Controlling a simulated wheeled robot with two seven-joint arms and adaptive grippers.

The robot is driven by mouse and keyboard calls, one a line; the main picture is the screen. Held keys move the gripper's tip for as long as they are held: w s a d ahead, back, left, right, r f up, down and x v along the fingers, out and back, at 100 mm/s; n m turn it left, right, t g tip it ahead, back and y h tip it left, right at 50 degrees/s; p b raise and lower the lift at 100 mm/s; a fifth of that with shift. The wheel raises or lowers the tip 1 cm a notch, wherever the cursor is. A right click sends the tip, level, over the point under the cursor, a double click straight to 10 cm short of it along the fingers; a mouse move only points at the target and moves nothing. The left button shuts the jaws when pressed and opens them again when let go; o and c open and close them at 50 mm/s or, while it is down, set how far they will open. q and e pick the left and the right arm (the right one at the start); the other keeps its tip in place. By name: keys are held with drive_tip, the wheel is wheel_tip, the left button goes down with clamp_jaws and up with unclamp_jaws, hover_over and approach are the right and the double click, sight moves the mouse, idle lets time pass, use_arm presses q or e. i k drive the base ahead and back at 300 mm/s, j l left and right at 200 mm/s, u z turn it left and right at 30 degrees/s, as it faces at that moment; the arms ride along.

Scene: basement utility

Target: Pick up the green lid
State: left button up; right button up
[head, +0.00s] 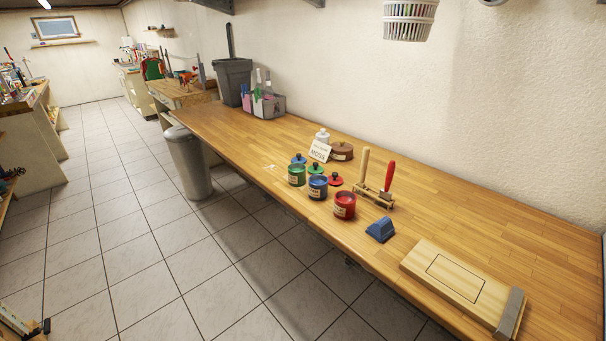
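The green lid (318,169) lies on the wooden workbench (240,147), just behind the blue jar (317,188), which hides part of it. A green jar (296,175) stands to its left. A blue lid (298,160) lies behind the green jar. A red lid (335,180) lies to the right of the green lid, and a red jar (344,206) stands nearer the front edge. Neither of my grippers is in view.
Behind the lids stand a small sign (320,151), a white jar (322,136) and a brown container (342,151). To the right are a rack with upright tools (375,195), a blue block (381,230) and a wooden board (455,277). Bench left of the jars is mostly clear.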

sight(316, 169)
drive_tip(key=i+j+z, duration=0.15)
drive_tip(key=j, duration=0.35)
drive_tip(key=i+j+z, duration=0.15)
drive_tip(key=j, duration=0.35)
drive_tip(key=i+j+z, duration=0.2)
drive_tip(key=j, duration=0.35)
drive_tip(key=i+j+z, duration=0.15)
drive_tip(key=j, duration=0.4)
drive_tip(key=i+j+z, duration=0.15)
drive_tip(key=j, duration=0.45)
drive_tip(key=j+z, duration=0.15)
drive_tip(key=j, duration=0.4)
